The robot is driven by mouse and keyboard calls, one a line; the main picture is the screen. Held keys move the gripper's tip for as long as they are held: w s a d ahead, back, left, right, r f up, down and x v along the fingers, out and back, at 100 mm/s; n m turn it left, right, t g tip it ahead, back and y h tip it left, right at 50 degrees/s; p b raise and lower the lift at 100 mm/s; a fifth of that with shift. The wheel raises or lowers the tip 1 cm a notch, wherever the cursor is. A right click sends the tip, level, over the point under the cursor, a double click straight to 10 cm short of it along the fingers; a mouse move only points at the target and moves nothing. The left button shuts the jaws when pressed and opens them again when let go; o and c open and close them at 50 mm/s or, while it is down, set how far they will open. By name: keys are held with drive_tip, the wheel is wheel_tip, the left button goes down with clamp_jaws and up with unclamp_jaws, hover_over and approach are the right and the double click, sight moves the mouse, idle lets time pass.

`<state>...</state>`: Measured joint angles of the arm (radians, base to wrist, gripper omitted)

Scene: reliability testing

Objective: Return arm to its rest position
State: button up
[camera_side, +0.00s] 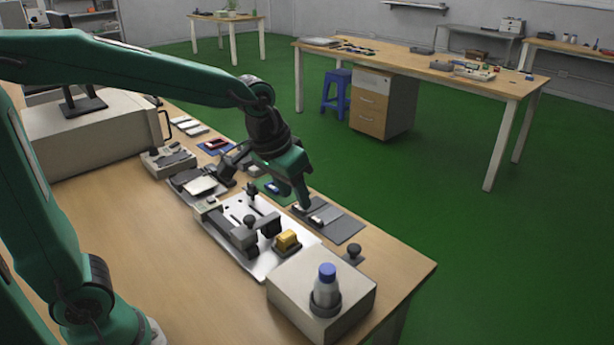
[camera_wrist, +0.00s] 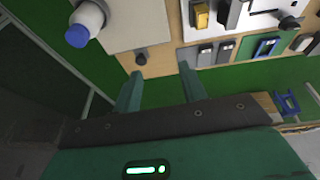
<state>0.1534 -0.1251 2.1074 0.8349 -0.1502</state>
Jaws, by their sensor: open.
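My green gripper (camera_side: 293,197) hangs above the far edge of the wooden table (camera_side: 400,272), pointing down. It is over or near the grey pads (camera_side: 343,230), apart from the table as far as I can tell. In the wrist view my gripper (camera_wrist: 160,76) shows its two fingers spread apart, with nothing between them. The arm reaches out from the left of the side view, with its forearm extended over the table.
A beige box (camera_side: 345,287) holds a blue-capped bottle (camera_side: 326,285) near the front. A white fixture plate (camera_side: 265,262) carries a yellow block (camera_side: 288,239). Small devices and a large beige machine (camera_side: 85,135) line the table's back. Green floor lies beyond the edge.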

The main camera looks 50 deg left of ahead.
drive_tip(key=s+a+r+t, duration=0.1)
drive_tip(key=s+a, duration=0.1)
drive_tip(key=s, duration=0.5)
drive_tip(key=s+a, duration=0.3)
drive_tip(key=s, duration=0.4)
drive_tip(key=shift+s+a+r+t+y, duration=0.25)
drive_tip(key=shift+a+r+t+y, duration=0.05)
drive_tip(key=shift+a+r+t, duration=0.1)
idle(0.4)
